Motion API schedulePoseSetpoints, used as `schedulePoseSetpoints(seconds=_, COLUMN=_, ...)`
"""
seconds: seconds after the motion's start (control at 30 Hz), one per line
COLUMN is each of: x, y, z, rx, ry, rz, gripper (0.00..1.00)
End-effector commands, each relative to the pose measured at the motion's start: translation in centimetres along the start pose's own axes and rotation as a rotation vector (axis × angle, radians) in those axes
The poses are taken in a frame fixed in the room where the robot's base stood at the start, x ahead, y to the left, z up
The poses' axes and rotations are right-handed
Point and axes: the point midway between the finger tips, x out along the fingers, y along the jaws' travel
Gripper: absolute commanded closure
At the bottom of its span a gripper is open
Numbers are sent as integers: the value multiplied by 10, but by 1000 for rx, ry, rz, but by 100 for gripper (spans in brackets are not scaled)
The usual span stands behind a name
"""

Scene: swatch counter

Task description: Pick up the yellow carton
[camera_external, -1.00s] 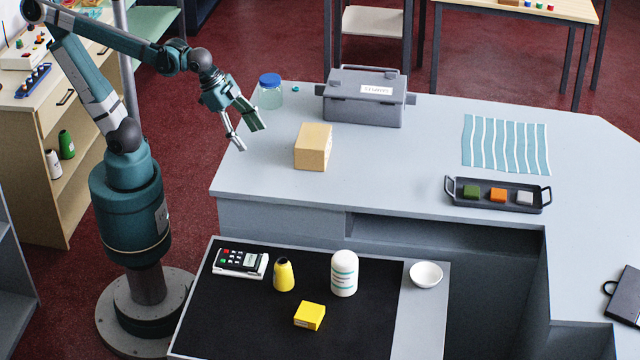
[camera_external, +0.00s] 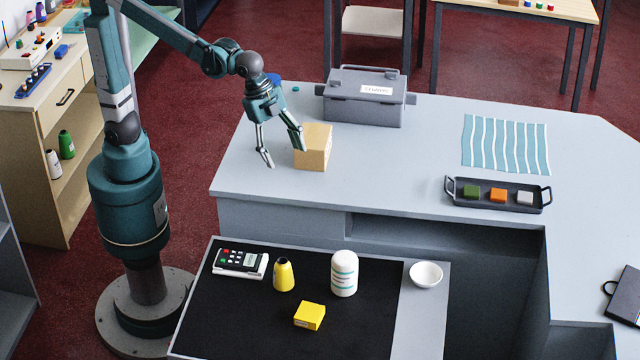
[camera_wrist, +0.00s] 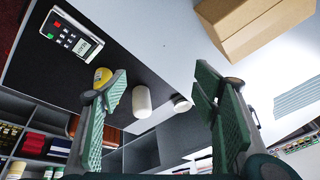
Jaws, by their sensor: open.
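The yellow carton (camera_external: 309,316) is a small box lying on the black mat (camera_external: 230,320) of the lower surface, in front of a yellow bottle and a white bottle. I cannot make the carton out in the wrist view. My gripper (camera_external: 281,161) is open and empty, high over the grey counter beside the tan box, well behind the carton and above it. In the wrist view my gripper (camera_wrist: 165,105) shows its two green-padded fingers spread apart with nothing between them that it holds.
A yellow bottle (camera_external: 284,275), a white bottle (camera_external: 344,274) and a card terminal (camera_external: 240,262) stand behind the carton. A white bowl (camera_external: 426,274) is to the right. A tan box (camera_external: 314,148) is close to my gripper. The mat's front is clear.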

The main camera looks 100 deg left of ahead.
Motion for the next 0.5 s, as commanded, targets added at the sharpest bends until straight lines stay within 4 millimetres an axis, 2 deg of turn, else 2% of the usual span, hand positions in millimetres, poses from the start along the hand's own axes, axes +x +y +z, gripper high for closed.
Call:
schedulePoseSetpoints(seconds=0.1, x=8, y=3, z=-26, rx=57, ry=-14, rz=16, gripper=40)
schedulePoseSetpoints(seconds=0.5, x=44, y=24, z=-99, rx=248, ry=-61, rz=71, gripper=40)
